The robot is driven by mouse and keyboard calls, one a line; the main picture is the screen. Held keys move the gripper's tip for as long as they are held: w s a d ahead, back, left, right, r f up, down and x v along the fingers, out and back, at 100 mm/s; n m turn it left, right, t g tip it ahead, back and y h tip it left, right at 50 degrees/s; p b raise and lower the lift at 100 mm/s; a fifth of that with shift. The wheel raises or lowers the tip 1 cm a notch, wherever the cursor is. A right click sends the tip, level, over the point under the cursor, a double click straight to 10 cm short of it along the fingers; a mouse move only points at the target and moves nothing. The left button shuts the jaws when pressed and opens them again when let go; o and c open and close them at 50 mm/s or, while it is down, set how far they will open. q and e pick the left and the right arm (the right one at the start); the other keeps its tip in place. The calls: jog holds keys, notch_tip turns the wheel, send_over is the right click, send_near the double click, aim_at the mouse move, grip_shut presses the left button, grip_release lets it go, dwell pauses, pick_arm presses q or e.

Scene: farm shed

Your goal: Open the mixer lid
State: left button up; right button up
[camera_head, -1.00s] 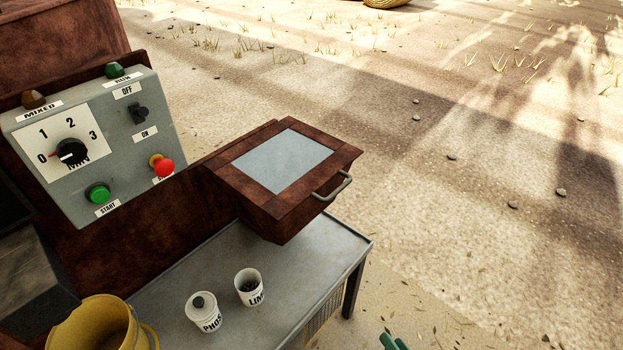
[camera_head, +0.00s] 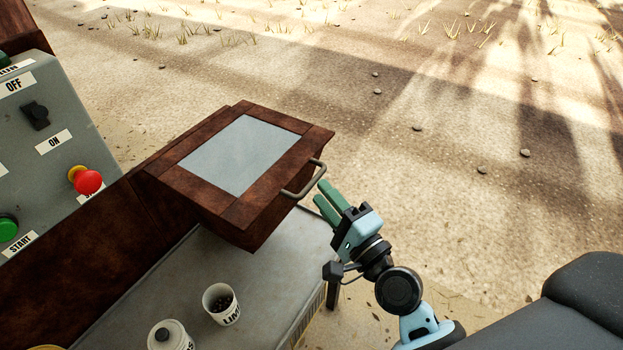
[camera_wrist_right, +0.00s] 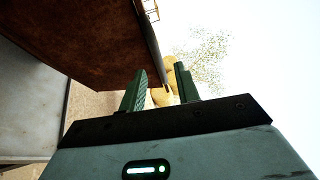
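The mixer lid (camera_head: 285,143) is a rusty brown frame around a pale grey panel, and it lies closed on the brown mixer box. A grey bar handle (camera_head: 303,181) sticks out from its right edge. My right gripper (camera_head: 325,196) is just right of and below the handle, its green fingers pointing up toward it. The brown box side (camera_wrist_right: 75,40) fills the upper left there. My left gripper is not in view.
A grey control panel (camera_head: 45,130) with a red button (camera_head: 88,181) and a green button (camera_head: 7,228) stands at left. Open ground lies right.

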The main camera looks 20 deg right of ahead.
aim_at(312, 180)
jog(key=shift+x, duration=2.35)
jog(key=shift+f, duration=0.1)
grip_shut()
